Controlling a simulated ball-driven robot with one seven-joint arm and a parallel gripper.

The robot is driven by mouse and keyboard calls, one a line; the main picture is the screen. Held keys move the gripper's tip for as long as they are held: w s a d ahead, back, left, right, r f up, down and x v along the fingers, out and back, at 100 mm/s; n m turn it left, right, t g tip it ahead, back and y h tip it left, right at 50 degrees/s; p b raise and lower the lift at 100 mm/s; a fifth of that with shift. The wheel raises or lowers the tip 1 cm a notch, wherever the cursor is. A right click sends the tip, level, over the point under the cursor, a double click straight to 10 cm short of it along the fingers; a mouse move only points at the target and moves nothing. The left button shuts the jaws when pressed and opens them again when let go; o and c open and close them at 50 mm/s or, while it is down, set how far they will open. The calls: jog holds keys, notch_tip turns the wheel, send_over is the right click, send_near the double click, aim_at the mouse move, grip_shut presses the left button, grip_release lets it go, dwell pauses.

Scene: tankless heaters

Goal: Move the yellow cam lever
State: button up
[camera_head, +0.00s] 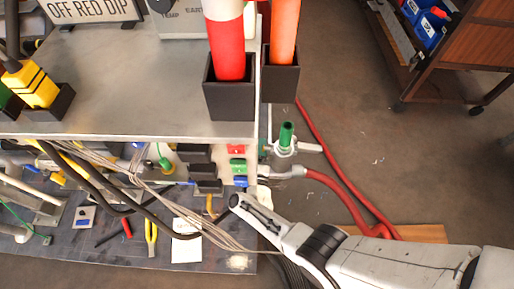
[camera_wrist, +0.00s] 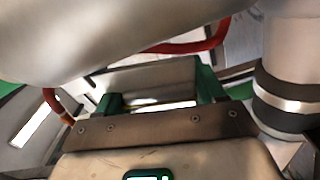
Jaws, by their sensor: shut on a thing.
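A small curved yellow piece (camera_head: 210,205), perhaps the cam lever, shows below the dark blocks at the right end of the bench in the head view. The end of my arm is just right of it; a gap between them cannot be judged. My gripper (camera_wrist: 157,94) shows in the wrist view, with a green finger on each side in front of a brown plate. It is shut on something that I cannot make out. My gripper's fingers cannot be made out in the head view.
Red, green and blue blocks (camera_head: 238,166) line the bench edge above my arm. A green-topped valve (camera_head: 286,135) and a red hose (camera_head: 340,195) lie to the right. Grey cables (camera_head: 150,185) hang across the lower shelf (camera_head: 110,250). A cart (camera_head: 455,60) stands at the upper right.

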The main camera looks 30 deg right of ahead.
jog(key=shift+s+d+f+n, duration=0.15)
jog(key=shift+d+f+n, duration=0.1)
jog(key=shift+n, duration=0.35)
jog(key=shift+s+d+f+n, duration=0.15)
jog(key=shift+f+n, duration=0.1)
jog(key=shift+n, duration=0.35)
jog(key=o, duration=1.4)
jog(key=shift+o, duration=0.2)
jog(key=p+v, duration=0.3)
jog(key=v, duration=0.7)
jog(key=shift+s+a+p, duration=0.15)
jog(key=shift+s+p, duration=0.15)
jog(key=shift+s, duration=0.05)
